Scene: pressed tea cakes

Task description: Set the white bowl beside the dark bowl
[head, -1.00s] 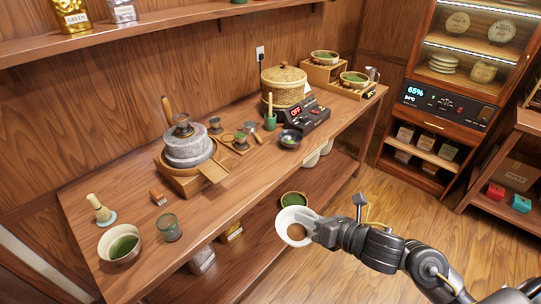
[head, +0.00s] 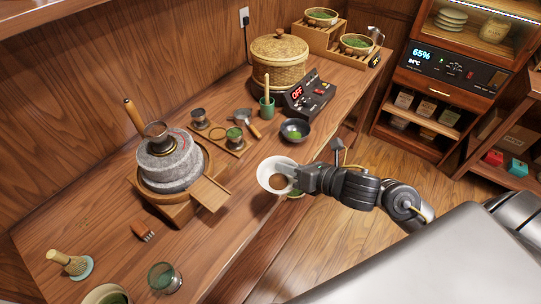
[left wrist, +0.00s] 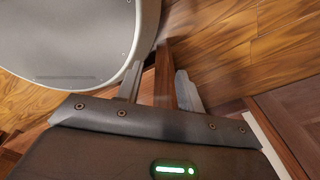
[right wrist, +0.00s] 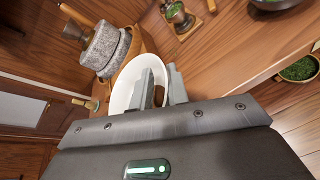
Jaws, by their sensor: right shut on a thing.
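The white bowl (head: 265,168) is in my right gripper (head: 296,178), whose fingers are shut on its right rim in the head view. The bowl's inside shows brown. It appears at the table's front edge, near the dark bowl and nearer to me; its exact height is unclear. The white bowl also shows between and behind the fingers in the right wrist view (right wrist: 121,95). The dark bowl (head: 302,137) stands upright on the table with green contents. My left gripper (left wrist: 160,88) shows only in the left wrist view, open and empty, with its fingers apart.
A black device (head: 315,101) with a red display stands behind the dark bowl. The stone mill (head: 168,170) and a small tray with tools (head: 222,138) are to the left. A bowl of green powder (right wrist: 300,69) sits lower, beyond the table edge.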

